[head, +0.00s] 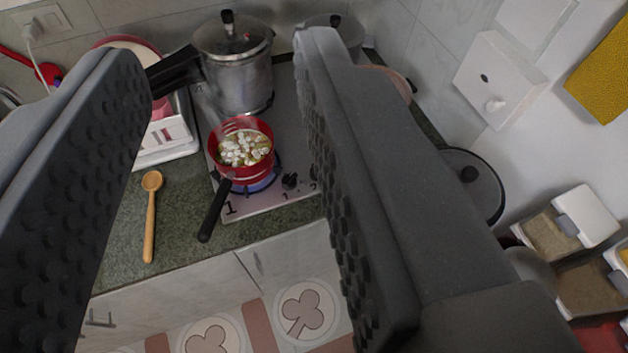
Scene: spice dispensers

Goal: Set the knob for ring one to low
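The stove (268,200) sits on the counter, with a large printed 1 at its front left corner. A black knob (290,181) stands on the stove's front area, right of the burner; its setting is too small to read. A red pan (240,173) with pale food in it sits over a burner with a blue flame (255,184). Its dark handle points to the front left. My gripper (225,65) is open and empty, its two fingers wide apart at left and right. The right finger hides the stove's right part, including any further knobs.
A steel pressure cooker (236,72) stands behind the pan, its handle reaching left. A wooden spoon (151,215) lies on the green counter (125,240). Spice dispensers (552,235) and a white switch box (497,80) are on the right. A lid (474,190) leans near the wall.

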